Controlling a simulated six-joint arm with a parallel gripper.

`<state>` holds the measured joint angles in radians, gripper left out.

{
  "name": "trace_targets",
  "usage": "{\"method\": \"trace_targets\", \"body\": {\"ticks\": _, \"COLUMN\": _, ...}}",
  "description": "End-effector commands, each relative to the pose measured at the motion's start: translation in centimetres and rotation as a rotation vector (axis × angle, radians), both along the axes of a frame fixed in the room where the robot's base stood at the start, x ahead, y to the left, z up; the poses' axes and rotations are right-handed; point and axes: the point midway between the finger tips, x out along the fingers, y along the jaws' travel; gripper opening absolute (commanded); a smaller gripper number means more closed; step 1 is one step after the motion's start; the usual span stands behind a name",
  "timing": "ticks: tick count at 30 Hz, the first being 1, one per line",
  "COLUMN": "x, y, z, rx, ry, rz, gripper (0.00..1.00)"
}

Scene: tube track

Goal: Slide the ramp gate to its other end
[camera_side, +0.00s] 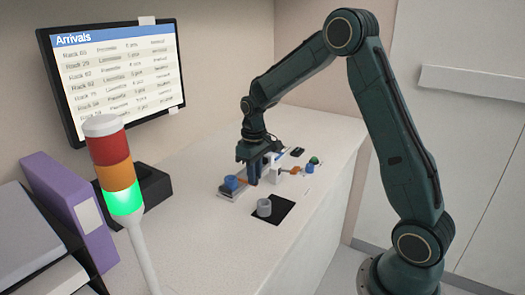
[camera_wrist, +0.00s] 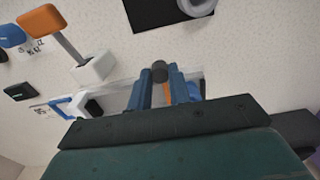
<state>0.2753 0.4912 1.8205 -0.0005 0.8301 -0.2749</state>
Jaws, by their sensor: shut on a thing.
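The ramp gate shows as a dark round knob (camera_wrist: 160,70) in the wrist view, between the fingertips of my gripper (camera_wrist: 161,80). The gripper is shut on it. An orange strip shows between the fingers behind the knob. A pale flat rail (camera_wrist: 122,92) runs under the fingers; much of it is hidden by my gripper. In the side view my gripper (camera_side: 263,172) points down at the track, beside a blue cup-like part (camera_side: 231,184) at its near left end. The knob itself cannot be made out there.
A black mat (camera_side: 283,214) with a grey ring-shaped cup (camera_side: 264,207) lies in front. In the wrist view an orange-ended lever (camera_wrist: 42,21) rises from a white block (camera_wrist: 93,67).

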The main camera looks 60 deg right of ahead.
Motion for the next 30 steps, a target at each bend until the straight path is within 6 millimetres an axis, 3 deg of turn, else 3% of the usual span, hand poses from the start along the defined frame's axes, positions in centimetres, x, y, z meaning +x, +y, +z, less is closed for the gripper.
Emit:
{"method": "trace_targets", "body": {"ticks": 25, "x": -3.5, "y": -0.1, "z": 0.0, "rx": -0.001, "ry": -0.001, "rz": -0.001, "gripper": 0.03}}
{"method": "trace_targets", "body": {"ticks": 26, "x": -3.5, "y": -0.1, "z": 0.0, "rx": -0.001, "ry": -0.001, "rz": -0.001, "gripper": 0.23}}
{"method": "trace_targets", "body": {"ticks": 27, "x": -3.5, "y": -0.1, "z": 0.0, "rx": -0.001, "ry": -0.001, "rz": -0.001, "gripper": 0.3}}
{"method": "trace_targets", "body": {"ticks": 30, "x": -3.5, "y": 0.0, "z": 0.0, "rx": -0.001, "ry": -0.001, "rz": -0.001, "gripper": 0.3}}
